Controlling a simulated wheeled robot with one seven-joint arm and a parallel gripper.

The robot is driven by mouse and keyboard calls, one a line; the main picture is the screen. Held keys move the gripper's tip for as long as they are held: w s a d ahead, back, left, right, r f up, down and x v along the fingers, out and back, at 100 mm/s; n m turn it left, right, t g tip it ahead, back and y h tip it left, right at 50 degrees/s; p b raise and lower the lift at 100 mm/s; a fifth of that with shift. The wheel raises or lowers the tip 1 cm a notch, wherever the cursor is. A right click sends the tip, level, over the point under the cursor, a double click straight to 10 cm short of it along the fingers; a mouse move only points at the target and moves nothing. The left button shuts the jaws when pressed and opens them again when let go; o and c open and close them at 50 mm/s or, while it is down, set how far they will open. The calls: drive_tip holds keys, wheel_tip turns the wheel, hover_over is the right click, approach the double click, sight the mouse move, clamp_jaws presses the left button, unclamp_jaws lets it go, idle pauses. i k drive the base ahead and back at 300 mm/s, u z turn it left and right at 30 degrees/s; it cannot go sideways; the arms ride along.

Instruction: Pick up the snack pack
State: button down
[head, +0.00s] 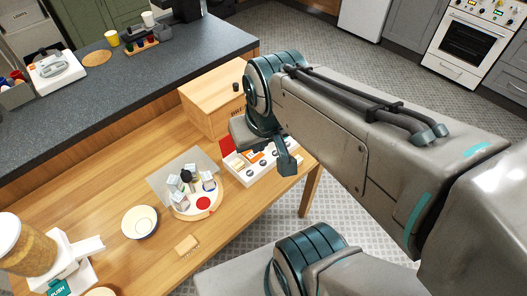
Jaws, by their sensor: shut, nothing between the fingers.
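I cannot tell for certain which thing is the snack pack. A small tan packet-like block (187,244) lies flat on the wooden table near its front edge. A white tray (238,176) holds small items, with orange and white pieces among them, and it is partly hidden by my arm. My gripper (287,164) shows as a dark teal finger pointing down over the right part of this tray. It is shut and empty. It is well to the right of the tan block, and its exact height above the tray is hard to judge.
A round board (183,210) with several small cartons and a bowl (140,222) stand left of the tray. A wooden box (205,110) is behind it. A dispenser (18,245) stands far left. A dark counter (130,85) borders the table; its front middle is clear.

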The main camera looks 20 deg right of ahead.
sight(239, 166)
drive_tip(key=z, duration=1.2)
drive_tip(key=k, duration=0.85)
drive_tip(key=u, duration=1.2)
drive_tip(key=i, duration=0.5)
